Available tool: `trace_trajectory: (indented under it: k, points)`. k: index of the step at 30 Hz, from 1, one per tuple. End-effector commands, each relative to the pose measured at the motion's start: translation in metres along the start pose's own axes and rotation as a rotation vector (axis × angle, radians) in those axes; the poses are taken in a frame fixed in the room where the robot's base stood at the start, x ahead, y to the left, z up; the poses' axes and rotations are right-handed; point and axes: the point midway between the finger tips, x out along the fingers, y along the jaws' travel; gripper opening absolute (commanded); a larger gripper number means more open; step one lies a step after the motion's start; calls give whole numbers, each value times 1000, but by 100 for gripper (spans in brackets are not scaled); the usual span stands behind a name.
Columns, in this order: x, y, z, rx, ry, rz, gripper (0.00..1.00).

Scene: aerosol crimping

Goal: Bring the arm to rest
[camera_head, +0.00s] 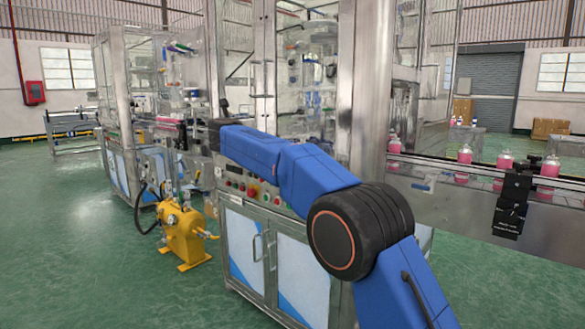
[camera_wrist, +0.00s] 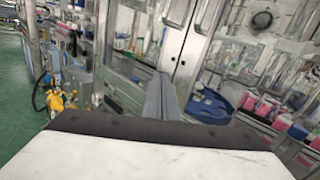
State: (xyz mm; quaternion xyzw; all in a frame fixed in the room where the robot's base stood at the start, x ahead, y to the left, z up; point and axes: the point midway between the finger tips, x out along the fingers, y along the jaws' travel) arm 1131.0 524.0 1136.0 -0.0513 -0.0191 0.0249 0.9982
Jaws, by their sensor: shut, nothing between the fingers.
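My blue arm (camera_head: 320,180) reaches from the lower right of the head view up and leftward, in front of the glass-walled machine (camera_head: 345,100). It is held out in the air, not folded. Its far end shows as a small dark part in front of the machine's edge, too small to make out the fingers. In the wrist view my gripper (camera_wrist: 163,97) shows as grey fingers beyond a dark band and white housing. The fingers are together with nothing between them.
A conveyor (camera_head: 470,172) with pink bottles (camera_head: 464,156) runs along the right. A control panel with buttons (camera_head: 252,190) sits behind my arm. A yellow pump (camera_head: 183,232) stands on the green floor (camera_head: 70,240) at left, where there is open room. Another glass-walled machine stands behind it.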

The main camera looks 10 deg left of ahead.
Motion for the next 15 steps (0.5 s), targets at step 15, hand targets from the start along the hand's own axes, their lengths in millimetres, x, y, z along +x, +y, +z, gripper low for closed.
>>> trace_trajectory:
  k: [15]
  points:
    - [-56, -160, 70, -714, -180, 173, 0]
